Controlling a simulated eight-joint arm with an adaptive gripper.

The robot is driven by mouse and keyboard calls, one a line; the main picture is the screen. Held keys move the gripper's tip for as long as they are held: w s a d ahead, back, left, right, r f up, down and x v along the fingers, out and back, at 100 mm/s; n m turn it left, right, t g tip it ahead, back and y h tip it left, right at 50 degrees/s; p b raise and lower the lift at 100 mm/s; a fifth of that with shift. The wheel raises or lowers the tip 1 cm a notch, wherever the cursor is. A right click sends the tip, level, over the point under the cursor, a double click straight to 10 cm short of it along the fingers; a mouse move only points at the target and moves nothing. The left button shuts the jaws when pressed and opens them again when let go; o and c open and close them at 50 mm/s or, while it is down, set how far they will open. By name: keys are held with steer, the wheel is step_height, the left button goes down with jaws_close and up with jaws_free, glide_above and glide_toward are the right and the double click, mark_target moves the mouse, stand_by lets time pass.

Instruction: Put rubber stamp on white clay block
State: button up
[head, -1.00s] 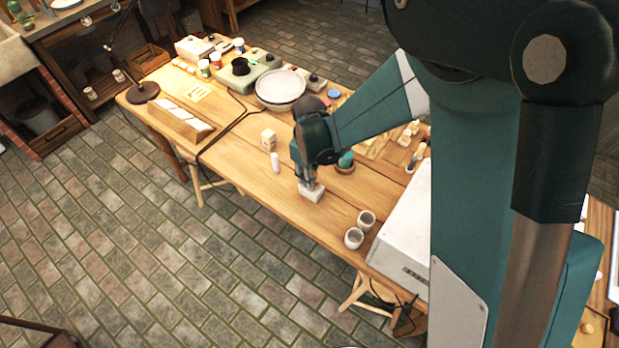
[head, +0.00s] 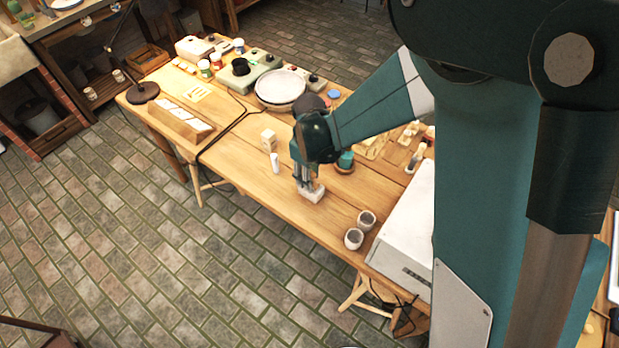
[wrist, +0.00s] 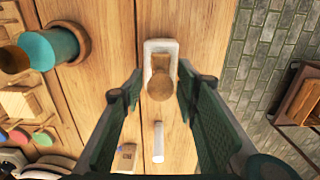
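The white clay block (wrist: 161,47) lies on the wooden table in the wrist view; it also shows in the head view (head: 312,195) near the table's front edge. The rubber stamp (wrist: 161,80), with a rounded wooden handle, stands over the block and appears to rest on it; its base contact is hidden by the handle. My gripper (wrist: 158,83) is open above them, one finger on each side of the handle, with visible gaps. In the head view my gripper (head: 305,182) is just above the block and hides most of the stamp.
A white cylinder (head: 274,163) and a small wooden block (head: 268,140) stand to the left. Two cups (head: 360,229) and a large white box (head: 405,235) are to the right. A teal cylinder in a round wooden dish (wrist: 82,42) is close by. Bare tabletop lies between.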

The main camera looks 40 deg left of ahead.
step_height(320, 180, up, 11)
steer(key=shift+r+p, duration=0.15)
steer(key=shift+p, duration=0.35)
stand_by(0.7)
steer(key=shift+w+d+r, duration=0.2)
steer(key=shift+d+r, duration=0.1)
steer(key=shift+d, duration=0.1)
steer(key=w+d+r+m+t+y, duration=0.1)
steer(key=w+d+r+m, duration=0.3)
steer(key=d, duration=0.6)
steer(key=w+d+r+m+t, duration=0.1)
steer(key=d+r, duration=0.5)
steer(key=d, duration=0.4)
steer(key=w+d+r+m+t+y, duration=0.1)
steer(key=w+d+r+m, duration=0.15)
steer(key=d+r, duration=0.55)
steer(key=s+d+m+t, duration=0.1)
steer(key=s+d+m, duration=0.2)
steer(key=d, duration=0.7)
steer(key=s+d+r+m+t+h, duration=0.1)
steer(key=s+d+m, duration=0.3)
steer(key=d, duration=0.6)
steer(key=s+d+m+t+h, duration=0.1)
steer(key=s+d+m+t, duration=0.1)
steer(key=d, duration=0.8)
steer(key=s+m, duration=0.1)
steer(key=s, duration=0.1)
steer(key=shift+s+r, duration=0.2)
steer(key=shift+s, duration=0.1)
